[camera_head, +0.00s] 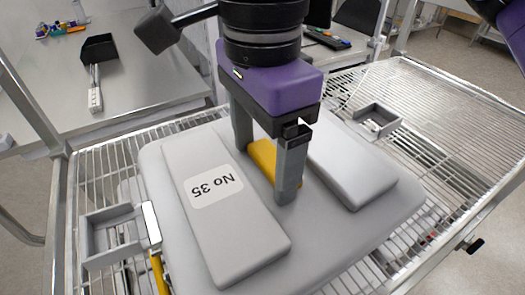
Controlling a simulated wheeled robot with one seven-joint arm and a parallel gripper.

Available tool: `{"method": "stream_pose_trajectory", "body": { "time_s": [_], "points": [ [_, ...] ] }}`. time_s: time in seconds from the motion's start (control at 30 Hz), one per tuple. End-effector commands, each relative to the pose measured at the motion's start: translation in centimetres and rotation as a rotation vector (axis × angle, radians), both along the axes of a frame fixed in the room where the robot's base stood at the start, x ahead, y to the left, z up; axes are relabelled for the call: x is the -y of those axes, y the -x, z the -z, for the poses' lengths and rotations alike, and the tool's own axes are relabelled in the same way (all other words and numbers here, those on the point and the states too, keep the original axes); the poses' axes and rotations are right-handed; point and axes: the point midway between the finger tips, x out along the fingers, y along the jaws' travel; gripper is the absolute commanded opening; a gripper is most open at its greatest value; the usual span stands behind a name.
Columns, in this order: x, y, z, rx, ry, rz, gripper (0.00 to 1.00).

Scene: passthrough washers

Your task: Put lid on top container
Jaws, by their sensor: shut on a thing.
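A large grey lid (156,161) with two raised grey panels lies flat on the wire rack in the head view. Its left panel bears a label reading "No 35" (213,186). My gripper (266,170) reaches down between the panels, its two grey fingers shut on a yellow handle (263,154) in the middle of the lid. My fingers hide part of the handle. The lid covers most of what is under it, so I cannot tell whether it rests on a container or how it is seated.
The wire rack (459,130) has open mesh at the right. Grey brackets stand at its left (113,233) and at its back right (377,119). A metal table (150,75) at the back left holds a black bin (98,48) and small coloured items.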

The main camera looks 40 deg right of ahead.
Motion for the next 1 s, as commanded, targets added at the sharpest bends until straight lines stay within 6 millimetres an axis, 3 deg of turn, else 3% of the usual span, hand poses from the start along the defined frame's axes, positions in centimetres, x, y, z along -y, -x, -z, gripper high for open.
{"method": "stream_pose_trajectory", "body": {
  "time_s": [0.9, 0.93, 1.0],
  "points": [
    [-0.01, -0.02, 0.44, 0.001, -0.001, 0.000, 0.09],
    [-0.01, -0.02, 0.44, 0.001, -0.001, 0.000, 0.85],
    [-0.01, -0.02, 0.45, 0.001, 0.000, 0.000, 0.99]
  ]
}}
